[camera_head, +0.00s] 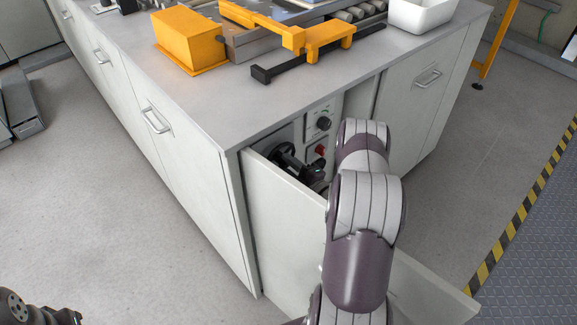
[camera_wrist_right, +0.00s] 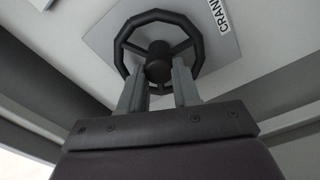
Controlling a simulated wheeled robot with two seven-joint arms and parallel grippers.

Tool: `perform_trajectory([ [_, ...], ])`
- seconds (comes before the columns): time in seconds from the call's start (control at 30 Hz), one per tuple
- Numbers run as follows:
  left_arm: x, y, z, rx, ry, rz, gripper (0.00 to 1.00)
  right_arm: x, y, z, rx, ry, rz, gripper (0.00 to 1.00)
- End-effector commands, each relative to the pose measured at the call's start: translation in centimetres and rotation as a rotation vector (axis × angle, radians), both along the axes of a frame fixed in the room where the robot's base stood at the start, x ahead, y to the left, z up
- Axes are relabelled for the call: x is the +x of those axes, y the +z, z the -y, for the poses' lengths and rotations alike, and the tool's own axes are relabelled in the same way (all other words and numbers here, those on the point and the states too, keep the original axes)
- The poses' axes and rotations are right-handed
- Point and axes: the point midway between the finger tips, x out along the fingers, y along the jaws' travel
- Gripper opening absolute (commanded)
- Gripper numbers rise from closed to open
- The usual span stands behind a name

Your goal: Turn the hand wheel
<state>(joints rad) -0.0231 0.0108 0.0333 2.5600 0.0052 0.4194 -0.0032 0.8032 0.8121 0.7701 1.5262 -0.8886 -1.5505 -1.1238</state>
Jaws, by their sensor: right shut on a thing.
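The hand wheel (camera_wrist_right: 197,43) is a black rim with spokes and a central hub, mounted on a grey plate in the right wrist view. In the head view the wheel (camera_head: 283,150) shows in part inside the open cabinet, behind a door edge. My right gripper (camera_wrist_right: 158,75) has its two grey fingers at the lower part of the wheel, one on each side just below the hub, shut on the wheel. In the head view the dark right gripper (camera_head: 298,167) is largely hidden by the door. Part of my left arm's dark end shows at the bottom left corner; its fingers are out of frame.
A white door panel (camera_head: 285,190) stands close in front of the gripper. A panel with a black knob (camera_head: 323,123) and a red switch (camera_head: 320,150) is right of the wheel. The worktop (camera_head: 205,100) is above.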

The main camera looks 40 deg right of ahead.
Motion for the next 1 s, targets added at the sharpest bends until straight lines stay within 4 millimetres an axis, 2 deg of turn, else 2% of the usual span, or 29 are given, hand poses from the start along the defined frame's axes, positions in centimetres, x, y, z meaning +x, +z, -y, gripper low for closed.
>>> perform_trajectory([
  [0.27, 0.0, 0.4, 0.0, 0.000, 0.000, 0.000, 0.38, 0.0, 0.1, 0.0, 0.154, 0.000, -0.014, 0.01],
  [1.0, 0.0, 1.9, 0.0, 0.000, 0.000, 0.000, 0.38, 0.0, 0.3, 0.3, 0.850, -0.001, -0.074, 0.01],
])
